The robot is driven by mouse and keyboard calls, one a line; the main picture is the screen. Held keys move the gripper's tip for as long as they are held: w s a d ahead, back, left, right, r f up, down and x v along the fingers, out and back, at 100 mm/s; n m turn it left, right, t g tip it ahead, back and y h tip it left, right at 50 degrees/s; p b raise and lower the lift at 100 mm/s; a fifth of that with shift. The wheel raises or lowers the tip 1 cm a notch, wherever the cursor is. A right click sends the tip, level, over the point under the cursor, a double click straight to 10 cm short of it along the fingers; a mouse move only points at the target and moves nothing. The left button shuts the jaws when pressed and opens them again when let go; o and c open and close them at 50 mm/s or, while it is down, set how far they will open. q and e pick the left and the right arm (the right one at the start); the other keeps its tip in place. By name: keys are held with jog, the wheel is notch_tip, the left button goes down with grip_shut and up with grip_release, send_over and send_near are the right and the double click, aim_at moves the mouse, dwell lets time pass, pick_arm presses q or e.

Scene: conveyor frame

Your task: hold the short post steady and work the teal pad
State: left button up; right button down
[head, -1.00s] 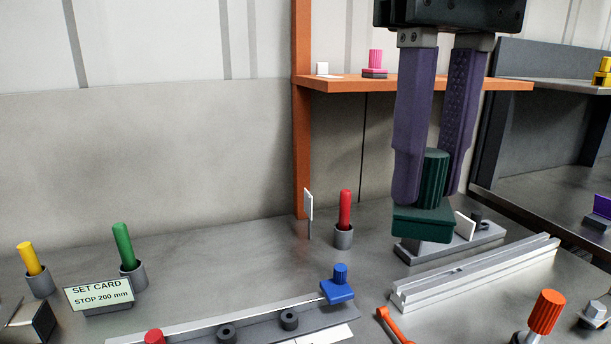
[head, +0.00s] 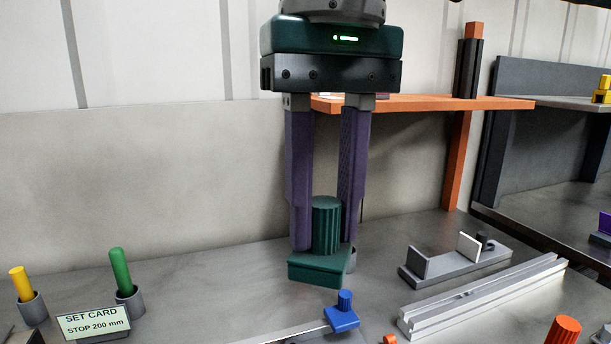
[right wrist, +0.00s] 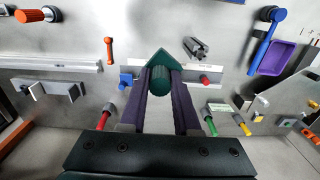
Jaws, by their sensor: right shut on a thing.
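The teal pad (head: 318,266) is a dark green-teal block with a ribbed round knob on top. My right gripper (head: 325,235) is shut on the knob, one purple finger on each side, and holds the pad above the bench. The pad also shows between the fingers in the right wrist view (right wrist: 161,66). The short post (head: 456,165) appears to be the orange upright at the shelf's right, with a dark sleeve around its upper part. It stands right of the gripper, and nothing holds it. My left gripper is not in view.
An orange shelf (head: 425,103) spans behind the gripper. A blue knobbed block (head: 342,318) sits below the pad. A grey fixture (head: 458,263) and a silver rail (head: 485,295) lie to the right. Green (head: 121,270) and yellow (head: 22,285) pegs stand in cups at left.

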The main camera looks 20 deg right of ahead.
jog(key=a+f, duration=0.6)
jog(key=a, duration=0.1)
jog(key=a+f, duration=0.3)
jog(key=shift+w+a+f, duration=0.2)
jog(key=shift+a, duration=0.15)
jog(key=shift+w+r, duration=1)
jog(key=shift+r, duration=0.15)
